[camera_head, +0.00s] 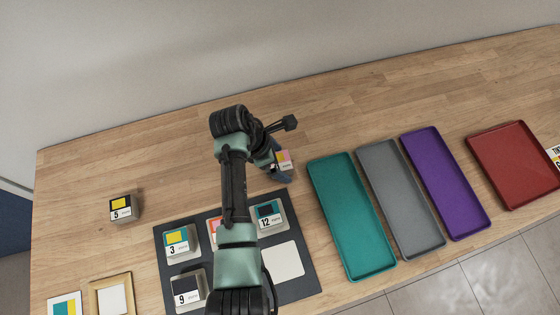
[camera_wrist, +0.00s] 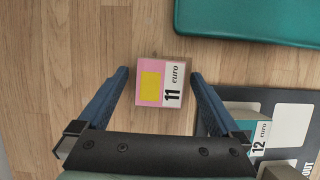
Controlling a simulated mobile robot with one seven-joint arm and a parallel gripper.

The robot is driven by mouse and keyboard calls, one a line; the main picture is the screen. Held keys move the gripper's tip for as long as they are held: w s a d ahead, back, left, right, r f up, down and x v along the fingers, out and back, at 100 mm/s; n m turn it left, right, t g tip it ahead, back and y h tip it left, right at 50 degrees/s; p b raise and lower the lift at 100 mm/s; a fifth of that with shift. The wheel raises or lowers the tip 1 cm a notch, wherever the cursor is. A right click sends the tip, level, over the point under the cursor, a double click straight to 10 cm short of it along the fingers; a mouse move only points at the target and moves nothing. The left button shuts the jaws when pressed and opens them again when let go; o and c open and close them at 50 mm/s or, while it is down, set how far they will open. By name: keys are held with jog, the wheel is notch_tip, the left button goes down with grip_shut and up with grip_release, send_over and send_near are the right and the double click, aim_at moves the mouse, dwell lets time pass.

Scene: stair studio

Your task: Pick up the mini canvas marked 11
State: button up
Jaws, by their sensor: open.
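The mini canvas marked 11 (camera_wrist: 150,93) is a small block with a pink and yellow picture and a white label. In the wrist view it sits on the wood, between the two blue fingers of my open gripper (camera_wrist: 160,90), with a gap on each side. In the head view the canvas (camera_head: 284,160) shows just past the end of my arm, partly hidden by the gripper (camera_head: 280,174). I cannot tell how far the fingers reach down beside it.
A dark mat (camera_head: 297,286) holds blocks marked 3 (camera_head: 177,239), 9 (camera_head: 187,285) and 12 (camera_head: 269,214). A block marked 5 (camera_head: 122,207) stands left. Teal (camera_head: 351,217), grey (camera_head: 400,197), purple (camera_head: 446,182) and red (camera_head: 514,164) trays lie right. The table's back is clear.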

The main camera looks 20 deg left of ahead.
jog(key=shift+f, duration=0.2)
jog(key=c, duration=1.4)
jog(key=shift+o, duration=0.2)
jog(key=shift+r, duration=0.15)
